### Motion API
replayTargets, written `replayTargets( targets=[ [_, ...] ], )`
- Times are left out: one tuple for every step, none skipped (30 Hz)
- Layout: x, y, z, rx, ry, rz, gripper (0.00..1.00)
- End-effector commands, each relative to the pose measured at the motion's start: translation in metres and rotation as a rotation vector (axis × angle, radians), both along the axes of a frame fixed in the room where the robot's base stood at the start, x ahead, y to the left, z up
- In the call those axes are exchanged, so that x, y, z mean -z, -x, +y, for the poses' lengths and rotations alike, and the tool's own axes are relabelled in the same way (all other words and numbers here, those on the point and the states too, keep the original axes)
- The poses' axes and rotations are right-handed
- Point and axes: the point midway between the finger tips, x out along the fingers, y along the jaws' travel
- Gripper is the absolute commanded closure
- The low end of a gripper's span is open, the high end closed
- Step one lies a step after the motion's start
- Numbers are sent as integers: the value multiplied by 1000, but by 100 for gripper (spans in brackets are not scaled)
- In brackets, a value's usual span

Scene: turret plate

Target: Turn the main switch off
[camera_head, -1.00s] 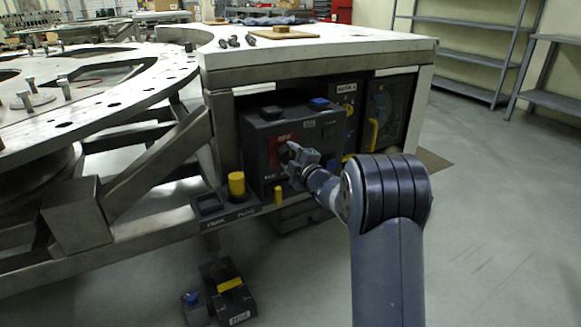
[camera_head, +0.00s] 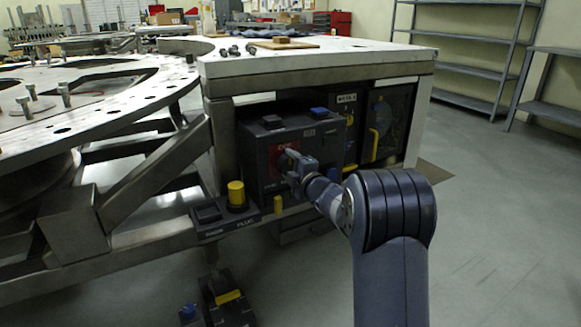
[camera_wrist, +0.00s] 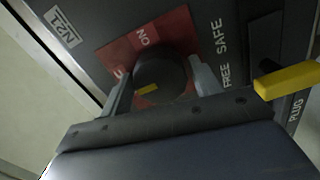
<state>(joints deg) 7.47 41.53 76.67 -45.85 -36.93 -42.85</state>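The main switch is a dark round knob (camera_wrist: 160,74) with a yellow mark, on a red plate (camera_wrist: 118,48) lettered ON in the wrist view. In the head view the red plate (camera_head: 282,160) is on the front of a dark box (camera_head: 254,150) under the table. My gripper (camera_head: 291,168) is at that plate and partly covers the knob there. In the wrist view my gripper (camera_wrist: 162,72) has one finger on each side of the knob, with narrow gaps between fingers and knob. It looks open. The left finger covers part of the plate's lettering.
A yellow lever (camera_wrist: 288,80) is right of the knob in the wrist view. Floor (camera_head: 490,220) is free on the right.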

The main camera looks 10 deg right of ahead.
Motion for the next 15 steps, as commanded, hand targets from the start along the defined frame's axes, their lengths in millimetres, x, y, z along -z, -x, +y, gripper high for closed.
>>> replayTargets(
  targets=[
    [0, 0, 0, 0, -1, 0, 36],
    [0, 0, 0, 0, -1, 0, 33],
    [0, 0, 0, 1, -1, 0, 30],
    [0, 0, 0, 1, -1, 0, 28],
    [0, 0, 0, 1, -2, 1, 26],
    [0, 0, 0, 1, -2, 1, 26],
    [0, 0, -1, 1, -2, 1, 26],
    [0, 0, -1, 1, -2, 1, 26],
    [0, 0, -1, 1, -2, 1, 26],
    [0, 0, -1, 1, -2, 1, 26],
    [0, 0, -1, 1, -2, 1, 26],
    [0, 1, -1, 1, -3, 1, 26],
    [0, 1, -1, 2, -3, 1, 26],
    [0, 3, -2, 2, -3, 1, 26],
    [-1, 5, -3, 2, -3, 1, 26]
  ],
)
